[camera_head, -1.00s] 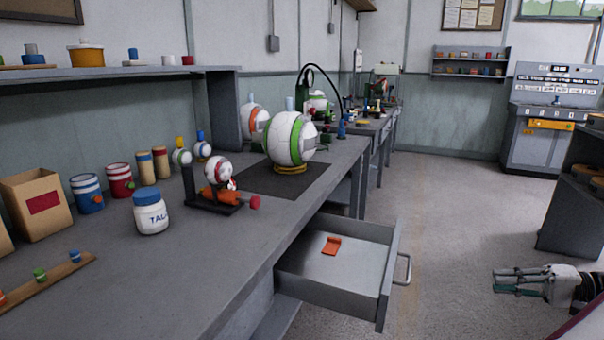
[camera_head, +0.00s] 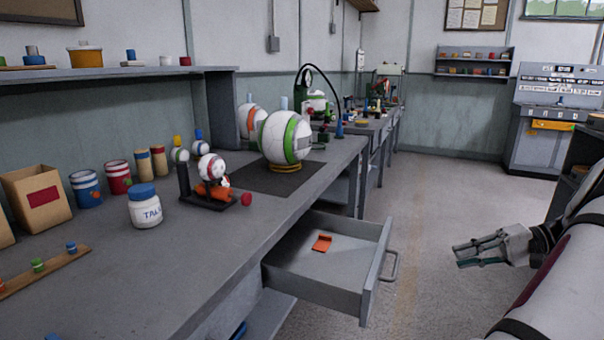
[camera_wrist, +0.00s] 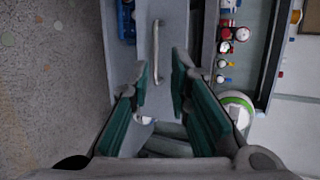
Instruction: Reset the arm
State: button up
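My gripper (camera_head: 470,254) is at the right of the head view, in the air to the right of the open drawer (camera_head: 372,285). Its fingers are apart with nothing between them. The wrist view also shows the fingers (camera_wrist: 160,80) spread, with the drawer handle (camera_wrist: 154,52) seen beyond them. The head view shows the same handle (camera_head: 394,266) on the drawer's front, apart from my gripper. An orange piece (camera_head: 321,243) lies inside the drawer.
The workbench (camera_head: 110,285) runs along the left. It bears a large white and green ball (camera_head: 275,138), a small press with a red-striped ball (camera_head: 211,167), a TALC jar (camera_head: 145,208) and several cans. The floor (camera_head: 425,195) beyond the drawer is clear.

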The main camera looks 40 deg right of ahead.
jog(key=w+a+r+n+g, duration=0.3)
jog(key=w+a+r+g, duration=0.3)
jog(key=w+a, duration=0.6)
jog(key=w+a+r+n+g+h, duration=0.1)
jog(key=w+a+r+g, duration=0.15)
jog(key=a, duration=0.55)
jog(key=w+a+r+n+g+h, duration=0.1)
jog(key=a+r, duration=0.2)
jog(key=a, duration=0.4)
jog(key=w+a+r+n+g+h, duration=0.1)
jog(key=a+r+g, duration=0.15)
jog(key=a, duration=0.55)
jog(key=s+a+r+n+h, duration=0.15)
jog(key=s+a, duration=0.25)
jog(key=a, duration=0.5)
jog(key=s+a+f+n+t+h, duration=0.1)
jog(key=s+a+f+n+h, duration=0.15)
jog(key=s, duration=0.35)
jog(key=s+a+f+n+h, duration=0.1)
jog(key=s+a+f+n, duration=0.1)
jog(key=s+a, duration=0.3)
notch_tip(320, 180, up, 26)
jog(key=s+d+t+p, duration=0.1)
jog(key=t+p, duration=0.3)
jog(key=p, duration=2.1)
jog(key=shift+d+r, duration=0.15)
jog(key=shift+d, duration=0.05)
